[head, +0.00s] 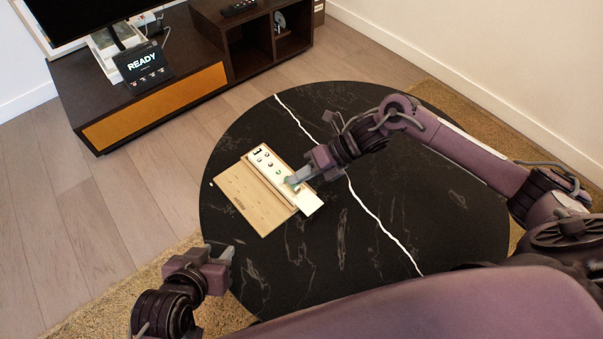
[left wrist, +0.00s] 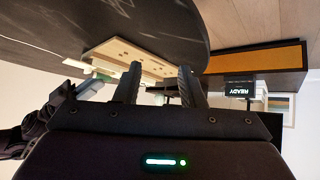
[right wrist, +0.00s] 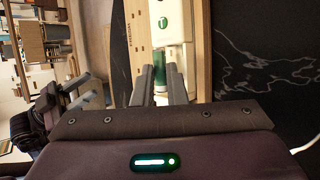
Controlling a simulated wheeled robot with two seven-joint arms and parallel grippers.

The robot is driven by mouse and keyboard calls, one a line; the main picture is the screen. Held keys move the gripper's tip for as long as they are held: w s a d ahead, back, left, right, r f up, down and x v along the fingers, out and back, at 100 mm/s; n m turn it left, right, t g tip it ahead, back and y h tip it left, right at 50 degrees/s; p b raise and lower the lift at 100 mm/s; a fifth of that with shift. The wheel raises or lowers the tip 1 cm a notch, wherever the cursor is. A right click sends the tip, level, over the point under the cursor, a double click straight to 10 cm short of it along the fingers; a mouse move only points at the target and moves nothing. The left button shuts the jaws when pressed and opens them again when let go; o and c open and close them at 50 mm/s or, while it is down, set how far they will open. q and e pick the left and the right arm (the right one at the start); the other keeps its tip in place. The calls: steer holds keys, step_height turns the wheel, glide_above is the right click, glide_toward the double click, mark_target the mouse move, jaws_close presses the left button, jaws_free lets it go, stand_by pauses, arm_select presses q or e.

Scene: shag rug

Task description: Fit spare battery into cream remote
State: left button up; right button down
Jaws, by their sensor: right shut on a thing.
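The cream remote (head: 266,162) lies on a wooden board (head: 243,200) on the round black table; its near end is pale and bare. It also shows in the right wrist view (right wrist: 169,36), with a round green mark on it. My right gripper (head: 295,180) is over the remote's near part, shut on a green battery (right wrist: 158,66) that shows between its fingers. The fingers hide part of the battery, and I cannot tell whether it is seated in the remote. My left gripper (head: 225,254) is open and empty at the table's near left edge, apart from the board.
The black table (head: 410,200) with white veins is clear right of the board. A low cabinet (head: 150,105) stands behind, with a TV, a black READY sign (head: 143,65) and a dark remote (head: 238,8). A shaggy rug lies under the table.

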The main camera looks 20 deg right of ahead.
arm_select(q)
steer(key=shift+w+d+r+t, duration=0.15)
steer(key=shift+w+r+t, duration=0.35)
steer(key=shift+w+r, duration=0.35)
arm_select(e)
steer(key=shift+f, duration=0.15)
arm_select(q)
steer(key=w+r+t+h, duration=0.1)
steer(key=w+r+t, duration=0.1)
steer(key=r, duration=0.3)
steer(key=shift+w+d+t+b, duration=0.4)
steer(key=shift+w+d+b, duration=0.05)
steer(key=shift+w, duration=0.2)
arm_select(e)
steer(key=shift+f, duration=0.35)
steer(key=c, duration=1.4)
jaws_free()
steer(key=shift+s, duration=0.1)
